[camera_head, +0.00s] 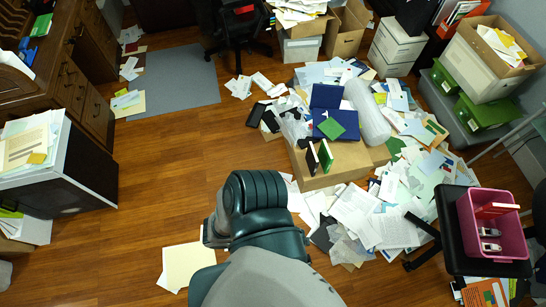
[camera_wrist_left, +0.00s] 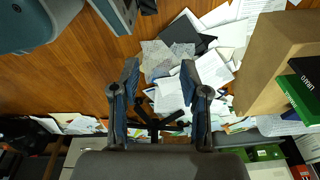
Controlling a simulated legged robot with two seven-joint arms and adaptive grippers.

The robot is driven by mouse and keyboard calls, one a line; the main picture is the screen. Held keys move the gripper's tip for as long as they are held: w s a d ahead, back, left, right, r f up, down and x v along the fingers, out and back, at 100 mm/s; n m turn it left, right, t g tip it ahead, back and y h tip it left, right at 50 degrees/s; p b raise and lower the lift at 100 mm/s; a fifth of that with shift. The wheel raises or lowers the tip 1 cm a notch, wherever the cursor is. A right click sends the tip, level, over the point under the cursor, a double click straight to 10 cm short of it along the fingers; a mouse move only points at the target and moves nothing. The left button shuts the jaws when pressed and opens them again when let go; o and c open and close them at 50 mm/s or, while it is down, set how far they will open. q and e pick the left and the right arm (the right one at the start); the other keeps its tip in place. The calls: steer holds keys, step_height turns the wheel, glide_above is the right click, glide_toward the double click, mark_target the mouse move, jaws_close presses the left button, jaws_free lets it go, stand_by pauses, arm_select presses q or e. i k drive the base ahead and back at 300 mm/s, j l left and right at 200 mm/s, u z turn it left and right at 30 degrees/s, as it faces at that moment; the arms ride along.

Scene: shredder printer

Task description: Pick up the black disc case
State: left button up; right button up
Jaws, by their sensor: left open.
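The black disc case (camera_head: 312,158) stands on the front part of a cardboard box (camera_head: 335,172), just left of a green disc case (camera_head: 326,155). In the left wrist view the black case (camera_wrist_left: 306,70) is at the right edge, partly cut off, by the green case (camera_wrist_left: 296,100) on the box (camera_wrist_left: 268,62). My left gripper (camera_wrist_left: 160,78) is open and empty, its two fingers apart over the papers, well to the side of the box. In the head view the fingers are hidden by my arm. My right gripper is not in view.
Papers (camera_head: 365,215) lie scattered around the box. A black stool with a pink basket (camera_head: 495,225) stands at the right. The wooden floor (camera_head: 175,150) to the left is mostly clear.

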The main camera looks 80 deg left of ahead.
mark_target(312, 159)
steer(key=u, duration=1.95)
